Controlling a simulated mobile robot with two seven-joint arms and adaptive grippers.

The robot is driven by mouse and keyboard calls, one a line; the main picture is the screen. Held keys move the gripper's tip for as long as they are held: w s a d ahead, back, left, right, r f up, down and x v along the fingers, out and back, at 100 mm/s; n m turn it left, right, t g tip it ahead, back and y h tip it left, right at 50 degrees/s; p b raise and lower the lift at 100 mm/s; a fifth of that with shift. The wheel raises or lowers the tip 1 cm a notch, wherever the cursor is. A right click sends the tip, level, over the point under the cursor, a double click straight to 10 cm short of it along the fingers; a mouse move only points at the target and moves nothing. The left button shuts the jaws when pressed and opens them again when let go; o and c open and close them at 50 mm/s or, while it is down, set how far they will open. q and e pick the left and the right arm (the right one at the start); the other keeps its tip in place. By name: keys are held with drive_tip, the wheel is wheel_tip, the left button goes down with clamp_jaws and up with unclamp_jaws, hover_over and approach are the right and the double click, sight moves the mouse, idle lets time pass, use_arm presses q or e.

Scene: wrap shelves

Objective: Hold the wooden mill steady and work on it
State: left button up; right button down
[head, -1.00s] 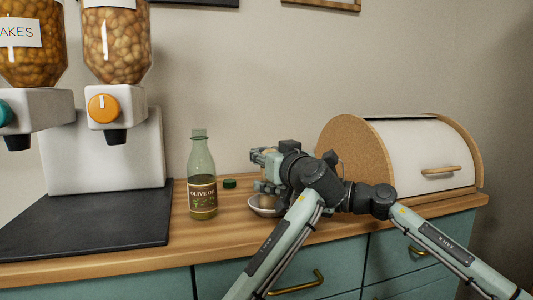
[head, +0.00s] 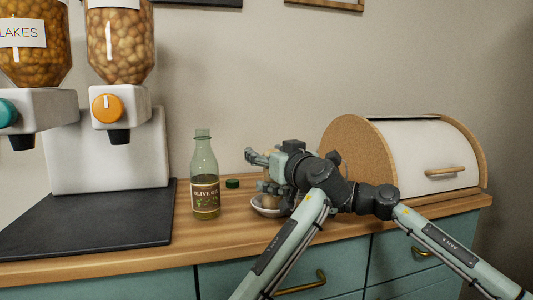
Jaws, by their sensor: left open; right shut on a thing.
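My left gripper (head: 256,161) is open at the height of the mill's upper part, with a finger sticking out to the left. My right gripper (head: 267,187) is lower and largely covered by the arms. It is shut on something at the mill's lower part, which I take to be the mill. Contact between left fingers and mill cannot be made out.
An olive oil bottle (head: 205,178) stands left of the bowl, with a green cap (head: 232,183) on the wooden counter (head: 225,235) nearby. Cereal dispensers (head: 107,145) stand on a dark mat (head: 90,220) at left. A bread box (head: 410,155) stands at right behind my arms.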

drive_tip(key=shift+f, duration=0.1)
use_arm(q)
drive_tip(key=v, duration=0.7)
drive_tip(key=shift+s, duration=0.2)
drive_tip(key=shift+o, duration=0.2)
drive_tip(key=shift+s+d, duration=0.1)
use_arm(e)
drive_tip(key=shift+w, duration=0.1)
use_arm(q)
drive_tip(key=s+m+t+h, duration=0.2)
drive_tip(key=s+m+h, duration=0.2)
drive_tip(key=s+h, duration=0.3)
drive_tip(key=w, duration=0.3)
drive_tip(key=w+a, duration=0.1)
drive_tip(key=w, duration=0.6)
drive_tip(key=shift+w+a+f, duration=0.25)
drive_tip(key=shift+w, duration=0.05)
